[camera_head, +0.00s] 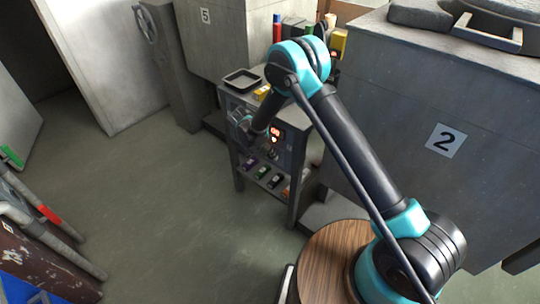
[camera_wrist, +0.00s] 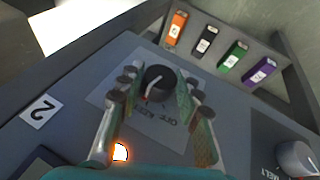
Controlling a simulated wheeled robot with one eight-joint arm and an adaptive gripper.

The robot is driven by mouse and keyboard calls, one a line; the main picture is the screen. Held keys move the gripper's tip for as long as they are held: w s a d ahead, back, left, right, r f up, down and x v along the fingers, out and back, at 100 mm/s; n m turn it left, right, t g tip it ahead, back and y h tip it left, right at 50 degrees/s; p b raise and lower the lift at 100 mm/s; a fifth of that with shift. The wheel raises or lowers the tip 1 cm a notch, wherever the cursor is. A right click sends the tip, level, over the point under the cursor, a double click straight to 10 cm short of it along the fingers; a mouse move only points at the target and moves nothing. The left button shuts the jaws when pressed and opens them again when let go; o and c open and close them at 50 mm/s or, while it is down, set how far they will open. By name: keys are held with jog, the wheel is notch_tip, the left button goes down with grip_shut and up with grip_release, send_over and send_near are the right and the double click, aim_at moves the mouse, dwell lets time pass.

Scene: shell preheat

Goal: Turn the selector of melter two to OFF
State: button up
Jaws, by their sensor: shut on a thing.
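The selector of melter two is a dark round knob (camera_wrist: 158,82) with a pale, red-tipped pointer, on a grey label plate in the wrist view. A "2" tag (camera_wrist: 40,108) is on the panel to its left. The pointer faces down and slightly left in the picture. Lettering below the knob seems to include OFF, but it is upside down and hard to read. My gripper (camera_wrist: 152,92) has its fingers on both sides of the knob and is shut on it. In the head view my gripper (camera_head: 243,122) is at the control stand (camera_head: 237,150), and the knob is hidden.
A second, grey knob (camera_wrist: 296,158) is at the wrist view's lower right. An orange lamp (camera_wrist: 121,152) glows near my left finger. Several coloured tags (camera_wrist: 205,40) lie beyond the panel. A big grey cabinet marked 2 (camera_head: 400,110) stands right.

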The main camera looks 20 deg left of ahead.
jog(key=shift+w+a+f+n+g+h, duration=0.1)
jog(key=shift+n+g+h, duration=0.1)
jog(key=shift+h, duration=0.4)
jog(key=shift+a+n+g+h, duration=0.1)
jog(key=shift+g+h, duration=0.1)
jog(key=shift+h, duration=0.4)
jog(key=o, duration=1.2)
jog(key=shift+c, duration=0.2)
jog(key=v, duration=1.2)
jog(key=shift+a, duration=0.1)
